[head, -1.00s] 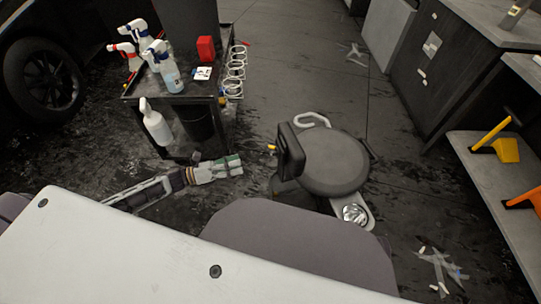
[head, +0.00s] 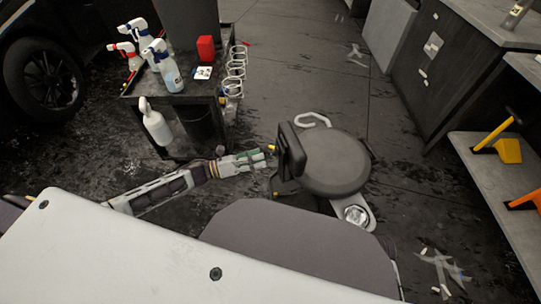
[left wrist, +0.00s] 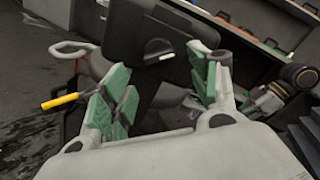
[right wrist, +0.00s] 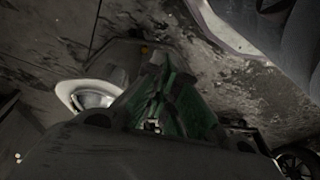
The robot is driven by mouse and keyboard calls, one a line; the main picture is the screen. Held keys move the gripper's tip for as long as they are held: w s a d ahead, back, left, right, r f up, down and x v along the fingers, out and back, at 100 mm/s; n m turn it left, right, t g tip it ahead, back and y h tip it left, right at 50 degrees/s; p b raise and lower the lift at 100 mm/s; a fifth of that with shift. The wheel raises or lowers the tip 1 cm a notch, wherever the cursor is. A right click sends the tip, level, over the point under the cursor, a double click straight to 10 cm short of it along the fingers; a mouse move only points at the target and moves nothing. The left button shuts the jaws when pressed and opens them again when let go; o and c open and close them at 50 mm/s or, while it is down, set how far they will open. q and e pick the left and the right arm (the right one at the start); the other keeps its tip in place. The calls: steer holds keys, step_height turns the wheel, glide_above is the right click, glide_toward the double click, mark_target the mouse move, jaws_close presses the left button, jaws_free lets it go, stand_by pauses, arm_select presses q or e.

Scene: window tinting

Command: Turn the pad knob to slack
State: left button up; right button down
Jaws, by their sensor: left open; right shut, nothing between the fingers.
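A stool with a round dark seat (head: 335,163) carries an upright black pad (head: 290,150) on its left side. The pad fills the upper middle of the left wrist view (left wrist: 150,25), with a pale oval piece (left wrist: 158,50) on it. A yellow-tipped lever (left wrist: 60,101) sticks out at the left there. I cannot tell surely which part is the pad knob. My left gripper (head: 258,158) is open and empty, just left of the pad; its green-padded fingers (left wrist: 160,78) stand either side of the oval piece, apart from it. My right gripper (right wrist: 160,75) is shut and empty.
A dark cart (head: 180,88) with spray bottles and a red box stands behind the left arm. A chrome bowl (head: 355,214) sits on a grey arm of the stool. Shelves (head: 490,185) with yellow and orange tools stand at the right. Floor between stool and shelves is mostly clear.

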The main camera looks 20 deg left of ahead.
mark_target(275, 153)
arm_select(q)
steer(key=shift+b+x, duration=0.35)
steer(key=shift+x, duration=2.4)
arm_select(e)
steer(key=shift+s+a+r, duration=0.1)
steer(key=shift+s+r, duration=0.15)
steer(key=shift+r, duration=0.05)
steer(key=shift+w, duration=0.15)
arm_select(q)
steer(key=c, duration=1)
arm_select(e)
steer(key=shift+w+r, duration=0.2)
steer(key=shift+w, duration=0.1)
